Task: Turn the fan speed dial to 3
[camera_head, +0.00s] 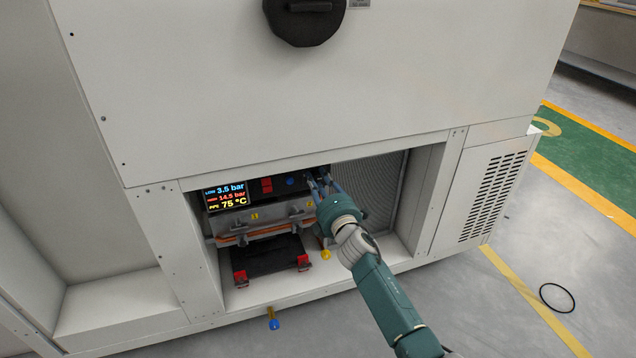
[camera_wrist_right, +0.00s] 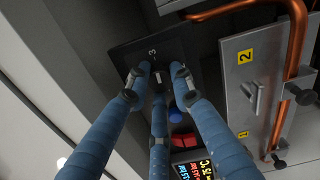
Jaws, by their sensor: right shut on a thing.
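The fan speed dial (camera_wrist_right: 159,82) is a small dark knob on a black panel (camera_wrist_right: 125,50) inside the cabinet's open bay. A white "3" is printed on the panel beside it in the right wrist view. My right gripper (camera_wrist_right: 160,74) has its blue fingers closed around the dial, hiding most of it, so its pointer setting cannot be read. In the head view my right gripper (camera_head: 318,181) reaches into the upper part of the bay and covers the dial. My left gripper is not in view.
A blue button (camera_wrist_right: 175,115) and red switches (camera_wrist_right: 183,141) sit close to the fingers. A lit display (camera_head: 226,196) is at the bay's left. Copper pipes (camera_wrist_right: 298,45) and a valve block lie below. The cabinet frame (camera_head: 428,200) borders the bay's right side.

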